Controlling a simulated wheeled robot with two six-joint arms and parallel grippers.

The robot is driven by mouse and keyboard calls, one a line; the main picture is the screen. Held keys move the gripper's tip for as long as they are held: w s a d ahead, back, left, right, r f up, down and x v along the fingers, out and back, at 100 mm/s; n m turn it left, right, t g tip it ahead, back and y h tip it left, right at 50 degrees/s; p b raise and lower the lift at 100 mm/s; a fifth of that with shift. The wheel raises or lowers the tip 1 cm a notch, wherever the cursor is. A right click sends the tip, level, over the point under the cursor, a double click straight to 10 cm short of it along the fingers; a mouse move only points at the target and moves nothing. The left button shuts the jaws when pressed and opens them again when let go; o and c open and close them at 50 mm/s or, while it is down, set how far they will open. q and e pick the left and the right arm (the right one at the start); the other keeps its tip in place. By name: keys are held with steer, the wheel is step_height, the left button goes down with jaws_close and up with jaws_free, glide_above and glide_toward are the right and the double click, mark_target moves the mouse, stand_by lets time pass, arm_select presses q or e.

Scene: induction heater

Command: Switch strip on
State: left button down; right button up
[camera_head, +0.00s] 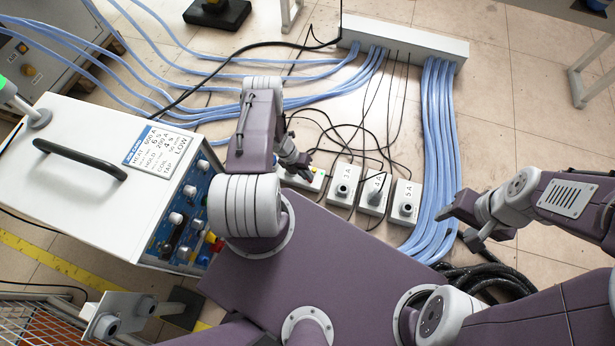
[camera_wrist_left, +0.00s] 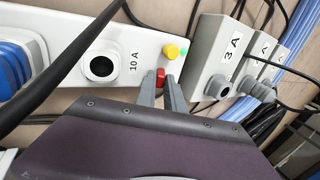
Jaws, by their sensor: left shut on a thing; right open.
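The white power strip (camera_wrist_left: 130,67) lies in front of my left gripper in the left wrist view. In the head view the strip (camera_head: 313,181) is partly hidden by my left arm. My left gripper (camera_wrist_left: 164,88) is shut at the red switch, with its fingertips touching or very close around it. It also shows in the head view (camera_head: 300,164). My right gripper (camera_head: 458,226) is open and empty above the blue hoses.
Several grey boxes (camera_head: 343,184), one marked 3 A, stand right of the strip. Black cables cross behind them. Blue hoses (camera_head: 440,150) run on the right from a white manifold (camera_head: 405,45). A white heater cabinet (camera_head: 75,195) with a knob panel stands at left.

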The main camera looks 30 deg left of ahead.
stand_by(0.3)
arm_select(q)
steer(key=c, duration=1.4)
jaws_free()
steer(key=shift+f, duration=0.1)
steer(key=shift+c, duration=0.2)
steer(key=p+v, duration=0.5)
steer(key=v, duration=0.4)
steer(key=shift+a, duration=0.1)
